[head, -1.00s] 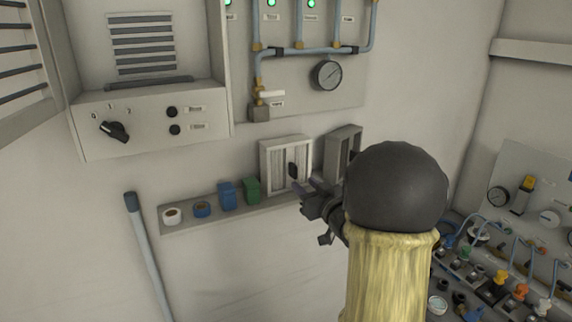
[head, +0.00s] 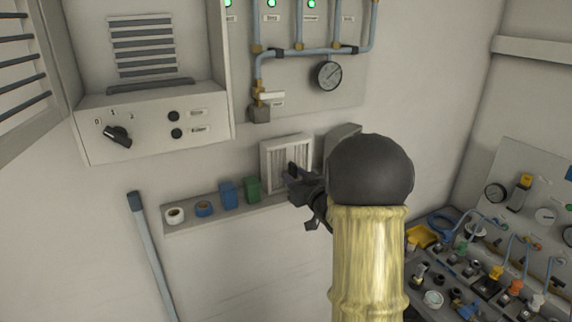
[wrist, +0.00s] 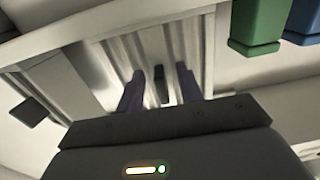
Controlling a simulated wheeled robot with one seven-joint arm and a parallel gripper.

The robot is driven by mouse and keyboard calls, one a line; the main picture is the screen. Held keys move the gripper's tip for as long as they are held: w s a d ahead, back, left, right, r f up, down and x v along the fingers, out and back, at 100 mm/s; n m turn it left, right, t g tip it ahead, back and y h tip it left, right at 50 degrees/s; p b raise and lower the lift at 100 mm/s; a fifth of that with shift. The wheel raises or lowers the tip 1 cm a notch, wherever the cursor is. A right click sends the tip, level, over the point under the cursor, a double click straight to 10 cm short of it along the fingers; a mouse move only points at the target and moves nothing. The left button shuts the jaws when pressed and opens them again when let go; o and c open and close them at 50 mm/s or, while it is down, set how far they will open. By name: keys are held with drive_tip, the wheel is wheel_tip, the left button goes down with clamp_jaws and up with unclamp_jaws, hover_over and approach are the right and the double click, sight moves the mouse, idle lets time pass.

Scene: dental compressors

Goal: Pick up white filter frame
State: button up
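The white filter frame (head: 265,164) stands upright on the wall shelf, with pale pleats inside a white rim. The wrist view shows its pleats and rim (wrist: 198,50) close ahead. A small dark tab (wrist: 160,84) stands out from its front. My gripper (wrist: 158,76) is open, with one purple-grey finger on each side of the tab and a gap showing on both sides. In the head view my gripper (head: 291,174) is in front of the frame's lower right part and hides some of it. I cannot tell how deep the tab sits between the fingers.
A grey filter frame (head: 342,131) stands to the right, mostly hidden by my arm. Left on the shelf (head: 190,225) are a green block (head: 252,188), a blue block (head: 227,195) and two tape rolls. A gauge and pipes are above. A cluttered bench is at right.

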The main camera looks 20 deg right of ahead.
sight(290, 161)
clamp_jaws()
drive_tip(key=shift+r, duration=0.1)
drive_tip(key=shift+r+b, duration=0.3)
drive_tip(key=shift+r, duration=0.2)
wheel_tip(290, 161, up, 2)
drive_tip(key=shift+r+b, duration=0.1)
drive_tip(key=shift+b, duration=0.3)
drive_tip(key=s+d+b, duration=0.1)
drive_tip(key=s+b, duration=0.4)
drive_tip(key=s, duration=1.3)
drive_tip(key=shift+d, duration=0.15)
drive_tip(key=shift+r, duration=0.1)
